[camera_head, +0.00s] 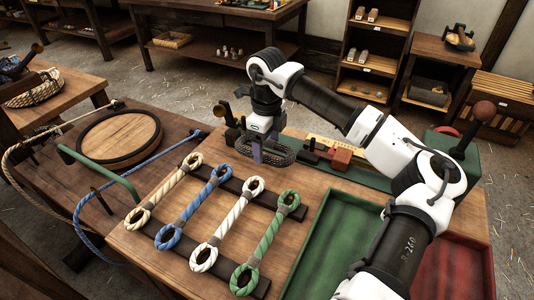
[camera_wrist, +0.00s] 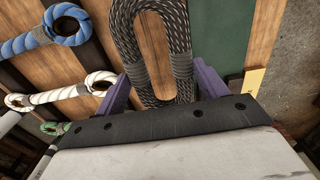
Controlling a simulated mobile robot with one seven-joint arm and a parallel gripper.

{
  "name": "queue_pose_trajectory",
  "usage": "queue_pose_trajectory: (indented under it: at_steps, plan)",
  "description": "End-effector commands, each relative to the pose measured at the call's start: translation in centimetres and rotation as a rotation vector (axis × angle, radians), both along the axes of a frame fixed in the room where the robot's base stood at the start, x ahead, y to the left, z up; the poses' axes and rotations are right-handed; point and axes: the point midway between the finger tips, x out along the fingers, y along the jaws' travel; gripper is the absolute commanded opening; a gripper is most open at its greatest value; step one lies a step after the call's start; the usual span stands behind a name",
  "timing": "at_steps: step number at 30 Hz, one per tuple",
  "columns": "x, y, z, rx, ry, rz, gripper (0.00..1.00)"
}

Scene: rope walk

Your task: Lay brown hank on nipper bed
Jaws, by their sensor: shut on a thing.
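My gripper (camera_head: 257,151) is shut on a dark brown-black hank with pale flecks (camera_head: 279,153), over the far edge of the wooden bench. In the wrist view the hank (camera_wrist: 181,35) is a long loop with grey bindings, and its near end lies between my purple fingers (camera_wrist: 160,88). I cannot tell whether the hank touches the surface below. A green strip (camera_head: 369,178) with a red block (camera_head: 341,158) and dark fittings lies to the right of the hank. I cannot tell which part is the nipper bed.
Several eyed ropes, cream (camera_head: 165,190), blue (camera_head: 195,205), white (camera_head: 228,223) and green (camera_head: 265,240), lie across two dark strips on the bench. A green tray (camera_head: 335,240) and a red tray (camera_head: 455,268) are at the right. A round wooden lid (camera_head: 120,136) is at the left.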

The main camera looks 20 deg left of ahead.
Motion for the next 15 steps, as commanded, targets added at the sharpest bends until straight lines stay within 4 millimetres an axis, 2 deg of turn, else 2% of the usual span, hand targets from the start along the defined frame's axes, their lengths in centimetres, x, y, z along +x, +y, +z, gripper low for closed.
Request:
queue_pose_trajectory:
  at_steps: [9,15]
  plan:
    - [-0.1,0.0,-3.9,0.002,0.003,0.001,0.44]
    - [0.0,0.0,-4.3,0.000,-0.001,0.001,0.44]
